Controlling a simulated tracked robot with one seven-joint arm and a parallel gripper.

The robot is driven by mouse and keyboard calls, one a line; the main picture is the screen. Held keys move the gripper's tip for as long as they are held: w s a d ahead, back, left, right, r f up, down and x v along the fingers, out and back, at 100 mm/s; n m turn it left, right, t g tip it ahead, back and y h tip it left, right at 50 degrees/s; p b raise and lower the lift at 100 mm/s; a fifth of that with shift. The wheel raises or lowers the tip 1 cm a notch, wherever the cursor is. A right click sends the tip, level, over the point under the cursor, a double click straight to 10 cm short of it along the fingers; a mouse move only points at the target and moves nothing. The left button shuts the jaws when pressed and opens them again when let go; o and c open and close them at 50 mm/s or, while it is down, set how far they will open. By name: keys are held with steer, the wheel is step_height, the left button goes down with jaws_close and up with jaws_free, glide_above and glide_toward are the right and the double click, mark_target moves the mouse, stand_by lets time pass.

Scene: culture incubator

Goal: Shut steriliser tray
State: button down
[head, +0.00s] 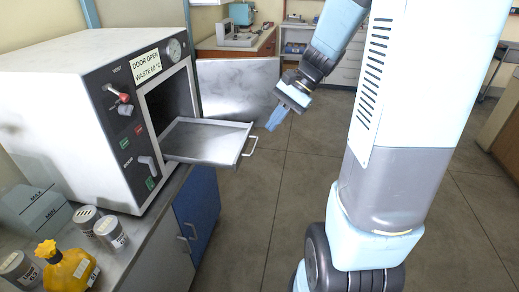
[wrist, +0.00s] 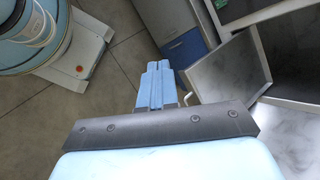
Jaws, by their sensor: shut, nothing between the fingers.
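The steriliser (head: 90,105) is a white box with a dark front panel on the bench at the left. Its door (head: 240,98) stands open to the far side. The steriliser tray (head: 205,139) is flat, metal and empty, and sticks well out of the dark opening. Its wire handle (head: 250,146) is on the outer edge. My gripper (head: 276,118) is shut and empty, just beyond and to the right of the handle, apart from it in the head view. In the wrist view my gripper's blue fingers (wrist: 157,85) are together, with the tray (wrist: 228,75) and its handle (wrist: 192,98) to their right.
A yellow bottle (head: 68,268) and several grey lidded jars (head: 110,232) stand on the bench in front of the steriliser. A blue cabinet (head: 198,205) is below the tray. The floor (head: 275,190) right of the tray is clear.

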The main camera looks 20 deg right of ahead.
steer(key=w+d+f+m+t+y, duration=0.35)
steer(key=w+d+f+m, duration=0.35)
steer(key=f, duration=0.4)
steer(key=w+d+f+m+t+y, duration=0.35)
steer(key=w+d+f+m, duration=0.35)
steer(key=f, duration=0.4)
steer(key=x, duration=1.2)
steer(key=shift+w+f+m+t+h, duration=0.25)
steer(key=shift+f+m+t+h, duration=0.05)
steer(key=shift+f+t+h, duration=0.1)
